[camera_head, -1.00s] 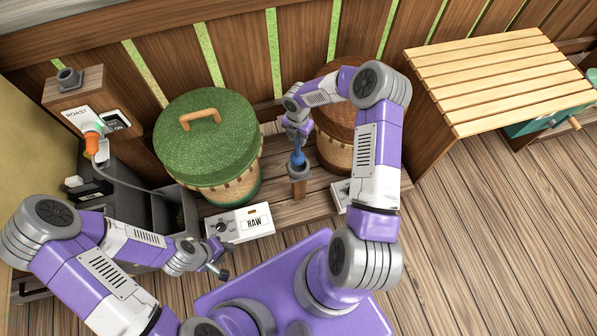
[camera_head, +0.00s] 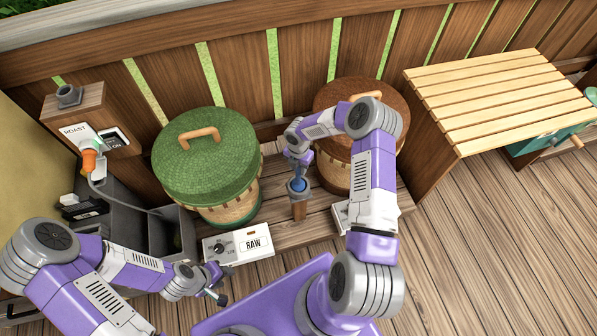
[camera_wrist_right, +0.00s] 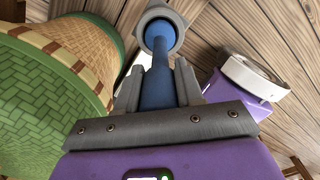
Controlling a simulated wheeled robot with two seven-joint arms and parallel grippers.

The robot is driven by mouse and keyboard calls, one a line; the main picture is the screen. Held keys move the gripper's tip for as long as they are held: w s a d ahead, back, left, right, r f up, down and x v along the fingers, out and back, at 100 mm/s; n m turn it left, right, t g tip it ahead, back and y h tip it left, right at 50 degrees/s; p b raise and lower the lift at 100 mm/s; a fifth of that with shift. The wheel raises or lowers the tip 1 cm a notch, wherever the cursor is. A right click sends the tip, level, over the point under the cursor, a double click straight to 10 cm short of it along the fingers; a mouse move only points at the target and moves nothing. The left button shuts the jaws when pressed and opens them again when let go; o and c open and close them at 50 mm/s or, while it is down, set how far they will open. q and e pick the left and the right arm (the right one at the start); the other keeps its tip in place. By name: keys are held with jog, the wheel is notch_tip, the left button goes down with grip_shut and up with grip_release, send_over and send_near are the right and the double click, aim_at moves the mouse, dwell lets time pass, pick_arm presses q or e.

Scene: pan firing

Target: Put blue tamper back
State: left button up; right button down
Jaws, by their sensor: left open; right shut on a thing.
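The blue tamper (camera_head: 299,184) is between the fingers of my right gripper (camera_head: 303,160). A grey ring (camera_head: 291,190) sits on a short wooden post (camera_head: 299,211), and the tamper's end shows inside that ring. In the right wrist view, the tamper's blue shaft (camera_wrist_right: 158,85) runs between the fingertips of my right gripper (camera_wrist_right: 158,80). Its far end appears framed by the grey ring (camera_wrist_right: 178,30). How deep it sits is hidden. My left gripper (camera_head: 216,286) is open near the RAW box, at lower left.
A green-lidded basket (camera_head: 207,160) stands left of the post, and a brown-lidded basket (camera_head: 345,173) stands right behind my right arm. The RAW control box (camera_head: 238,245) lies in front. The ROAST unit (camera_head: 85,130) is at far left. A slatted table (camera_head: 500,90) is at right.

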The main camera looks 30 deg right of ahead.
aim_at(298, 175)
notch_tip(298, 175, down, 2)
jog(key=shift+f+b, duration=0.25)
jog(key=shift+b, duration=0.05)
jog(key=shift+r, duration=0.1)
jog(key=c, duration=1)
grip_release()
jog(key=shift+o, duration=1.4)
